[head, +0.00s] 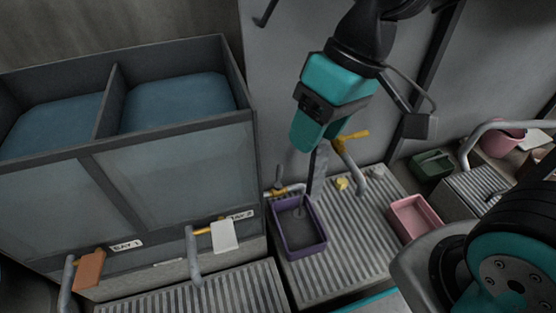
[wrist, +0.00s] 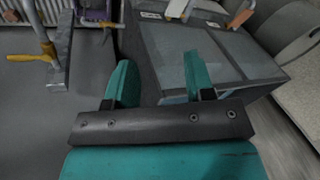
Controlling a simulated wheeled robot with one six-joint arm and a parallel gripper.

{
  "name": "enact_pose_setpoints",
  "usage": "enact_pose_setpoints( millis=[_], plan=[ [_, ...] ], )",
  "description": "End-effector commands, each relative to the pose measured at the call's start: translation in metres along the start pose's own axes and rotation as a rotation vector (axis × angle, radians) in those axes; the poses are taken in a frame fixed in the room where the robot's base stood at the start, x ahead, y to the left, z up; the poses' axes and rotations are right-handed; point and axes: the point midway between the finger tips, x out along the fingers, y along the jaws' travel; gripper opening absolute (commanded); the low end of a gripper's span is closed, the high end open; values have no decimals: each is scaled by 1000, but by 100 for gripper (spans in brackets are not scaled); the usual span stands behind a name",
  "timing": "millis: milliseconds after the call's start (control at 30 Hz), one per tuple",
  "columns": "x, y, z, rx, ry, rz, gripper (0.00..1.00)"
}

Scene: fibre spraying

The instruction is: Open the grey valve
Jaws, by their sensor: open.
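A short upright grey handle (head: 279,177) stands at a brass-coloured fitting against the wall, behind the purple tray; I cannot tell for certain that it is the grey valve. A pale grey-white plate handle (head: 223,236) sits on the tap at the label of the second bay. It seems to show at the top of the wrist view (wrist: 176,7). My gripper (head: 314,143) has teal fingers and hangs in the air near the wall, above the fittings. In the wrist view, its fingers (wrist: 157,84) are apart with nothing between them.
A yellow-handled tap (head: 352,137) stands close to my gripper. A purple tray (head: 322,250) and a pink tray (head: 414,220) rest on the ribbed drain. A brown handle (head: 89,270) is at the left bay. A two-bay tank (head: 170,130) fills the left.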

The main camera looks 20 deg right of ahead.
Motion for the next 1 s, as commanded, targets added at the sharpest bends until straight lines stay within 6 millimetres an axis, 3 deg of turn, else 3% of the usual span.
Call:
enact_pose_setpoints(
  millis=[200,300,333,500,633,800,1000],
  plan=[
    [62,119,-83,402,7,169,49],
    [98,181,-107,582,17,261,49],
    [107,191,-117,616,17,275,49],
    [157,218,-160,755,-10,310,49],
    [188,222,-183,816,-30,319,49],
    [210,226,-193,855,-41,326,49],
    [237,232,-189,859,-45,327,49]
  ],
)
